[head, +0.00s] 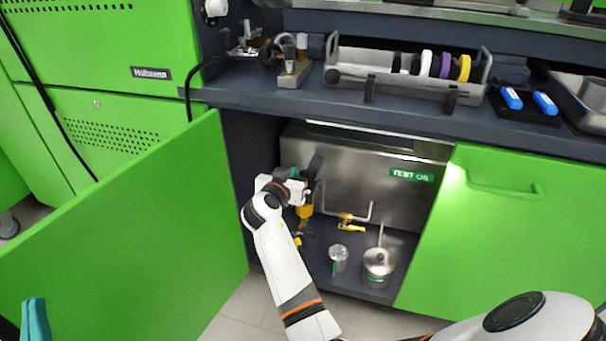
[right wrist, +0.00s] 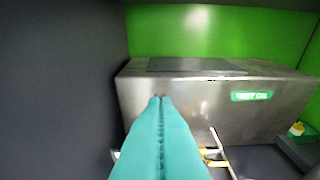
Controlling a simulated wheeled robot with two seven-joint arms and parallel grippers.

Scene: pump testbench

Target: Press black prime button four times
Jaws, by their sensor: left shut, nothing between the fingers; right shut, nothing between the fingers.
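The black prime button cannot be made out for certain in either view. A dark part (head: 315,167) stands beside my right gripper, above a yellow-orange bowl (head: 305,211), inside the open cabinet. My right gripper (head: 293,173) is in the cabinet, in front of the left end of the steel test oil tank (head: 402,200). In the right wrist view its teal fingers (right wrist: 160,100) are shut together and empty, and they point toward the tank (right wrist: 200,105). They hide what lies directly behind them. My left gripper (head: 35,318) is at the bottom left, shut, in front of the open green door.
The open green door (head: 130,235) stands left of my right arm. A glass jar (head: 338,257), a metal pot (head: 379,263) and a yellow-handled valve (head: 351,226) are low in the cabinet. The counter (head: 280,98) overhangs it.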

